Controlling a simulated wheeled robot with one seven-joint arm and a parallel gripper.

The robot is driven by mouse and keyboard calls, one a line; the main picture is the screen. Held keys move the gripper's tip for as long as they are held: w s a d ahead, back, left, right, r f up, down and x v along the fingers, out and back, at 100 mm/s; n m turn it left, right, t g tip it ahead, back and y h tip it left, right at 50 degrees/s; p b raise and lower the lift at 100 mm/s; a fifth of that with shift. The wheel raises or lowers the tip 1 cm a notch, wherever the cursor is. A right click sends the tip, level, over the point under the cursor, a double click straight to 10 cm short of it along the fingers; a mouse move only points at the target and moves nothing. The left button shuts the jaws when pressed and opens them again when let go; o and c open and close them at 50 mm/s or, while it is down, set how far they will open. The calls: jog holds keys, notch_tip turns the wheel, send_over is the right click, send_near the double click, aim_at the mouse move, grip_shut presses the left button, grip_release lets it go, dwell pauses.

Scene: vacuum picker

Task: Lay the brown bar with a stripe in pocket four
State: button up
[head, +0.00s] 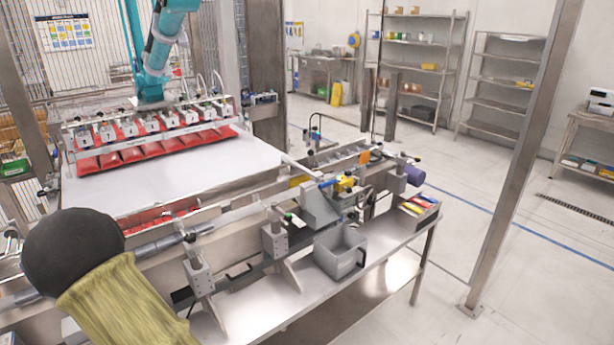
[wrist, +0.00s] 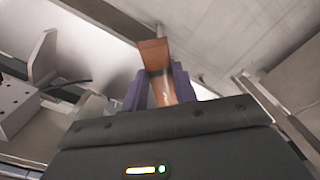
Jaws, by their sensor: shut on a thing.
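My gripper (wrist: 158,88) is shut on a brown bar (wrist: 154,53) in the wrist view. Its two purple fingers press on the bar's sides, and the bar's end sticks out beyond them. A thin pale line crosses the bar between the fingers. My gripper and the bar cannot be made out in the head view; a dark round part and olive sleeve of my arm cover the lower left there. I cannot tell which place is pocket four. Red items (head: 160,215) lie in a row in a channel along the machine's near side.
A teal picker arm (head: 155,55) holds a row of red pouches (head: 150,148) over a white belt (head: 215,163). A grey bin (head: 340,252) and a box of colored items (head: 417,206) sit at the bench's front. Clamps and brackets line the rail. A steel post (head: 525,150) stands right.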

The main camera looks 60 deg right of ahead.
jog(key=s+f+m, duration=0.1)
jog(key=f+m, duration=0.1)
jog(key=f, duration=1.1)
jog(key=s+f+m, duration=0.2)
jog(key=f+m, duration=0.1)
jog(key=f, duration=1)
jog(key=shift+s+d+p, duration=0.15)
jog(key=shift+s+p, duration=0.15)
jog(key=shift+p, duration=0.15)
jog(key=shift+f, duration=0.1)
